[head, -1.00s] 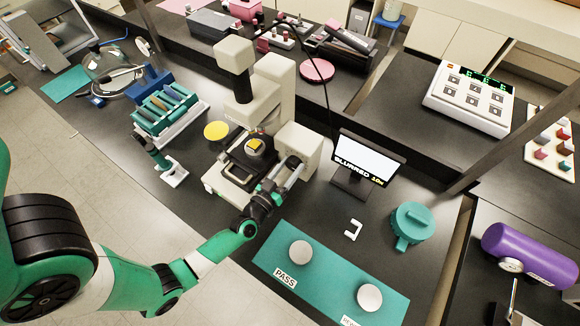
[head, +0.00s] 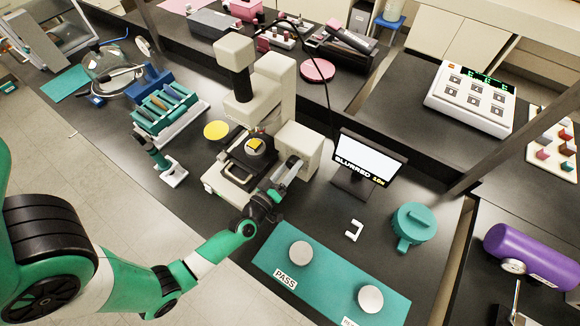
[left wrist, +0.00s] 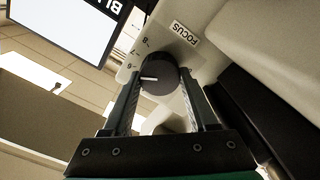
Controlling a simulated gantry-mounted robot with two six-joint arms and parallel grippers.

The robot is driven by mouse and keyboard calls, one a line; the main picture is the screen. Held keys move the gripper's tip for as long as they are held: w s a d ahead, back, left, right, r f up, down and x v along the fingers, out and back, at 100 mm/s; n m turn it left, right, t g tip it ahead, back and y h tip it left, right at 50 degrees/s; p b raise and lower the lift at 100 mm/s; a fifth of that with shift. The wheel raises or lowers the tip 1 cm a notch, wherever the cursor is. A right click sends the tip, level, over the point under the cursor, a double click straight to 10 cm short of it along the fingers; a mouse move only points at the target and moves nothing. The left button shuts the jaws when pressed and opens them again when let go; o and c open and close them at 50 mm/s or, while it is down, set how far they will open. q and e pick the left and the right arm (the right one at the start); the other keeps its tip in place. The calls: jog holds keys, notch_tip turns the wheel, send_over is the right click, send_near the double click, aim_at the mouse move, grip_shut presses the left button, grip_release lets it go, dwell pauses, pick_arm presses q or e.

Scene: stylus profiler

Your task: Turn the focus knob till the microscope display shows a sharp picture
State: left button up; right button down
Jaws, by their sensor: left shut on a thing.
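The cream microscope (head: 290,85) stands on the dark bench. Its dark round focus knob (left wrist: 158,80) shows in the left wrist view beside a FOCUS label and a numbered scale. The knob's white pointer line points left, near the lowest visible number. My left gripper (head: 289,168) is at the microscope's front right side, its two fingers shut on opposite sides of the knob. My right gripper is out of view.
A teal mat (head: 325,286) with a PASS label and two white discs lies in front. A teal rack (head: 167,108) is left of the microscope.

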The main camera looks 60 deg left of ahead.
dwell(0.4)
pick_arm(q)
jog(key=o, duration=1.4)
jog(key=p+v, duration=0.2)
jog(key=v, duration=0.9)
jog(key=shift+s+d, duration=0.25)
jog(key=shift+s, duration=0.05)
jog(key=shift+w, duration=0.1)
